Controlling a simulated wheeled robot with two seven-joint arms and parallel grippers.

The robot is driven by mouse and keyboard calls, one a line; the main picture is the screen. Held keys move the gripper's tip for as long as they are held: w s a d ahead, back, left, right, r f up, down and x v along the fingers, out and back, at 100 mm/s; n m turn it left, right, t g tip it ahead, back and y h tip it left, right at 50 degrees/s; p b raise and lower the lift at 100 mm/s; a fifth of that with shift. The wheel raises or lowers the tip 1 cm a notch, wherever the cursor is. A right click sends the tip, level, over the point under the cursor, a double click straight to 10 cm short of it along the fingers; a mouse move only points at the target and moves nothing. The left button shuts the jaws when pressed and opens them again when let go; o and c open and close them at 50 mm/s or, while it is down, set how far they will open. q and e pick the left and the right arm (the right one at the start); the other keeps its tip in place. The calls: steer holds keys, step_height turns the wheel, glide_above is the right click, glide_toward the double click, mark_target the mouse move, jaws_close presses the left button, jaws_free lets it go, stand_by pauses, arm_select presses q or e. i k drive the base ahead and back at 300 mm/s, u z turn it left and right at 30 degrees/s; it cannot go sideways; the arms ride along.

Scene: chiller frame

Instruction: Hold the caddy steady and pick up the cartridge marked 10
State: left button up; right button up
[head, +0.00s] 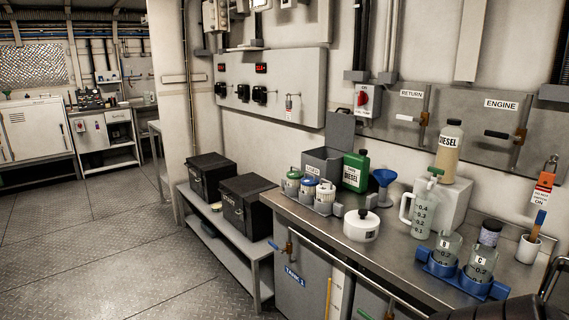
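A grey caddy (337,210) stands on the metal bench, left of its middle, near the front edge. Three cartridges stand upright in it: one with a green top (292,183), one with a blue top (308,189) and one with a white top (326,195). Their labels are too small to read, so I cannot tell which is marked 10. Neither of my grippers can be made out in the head view.
A white round container (361,226) stands right of the caddy. Behind are a grey open box (323,161), a green diesel can (356,172) and a blue funnel (384,183). A jug (422,212) and a blue beaker holder (455,276) stand right. A rail (340,262) runs along the front.

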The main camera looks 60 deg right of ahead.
mark_target(308, 184)
steer(key=z, duration=0.25)
steer(key=i, duration=1.65)
steer(key=z, duration=1)
steer(key=i, duration=1.7)
steer(key=z, duration=1.8)
steer(key=i, duration=0.55)
steer(key=z, duration=0.6)
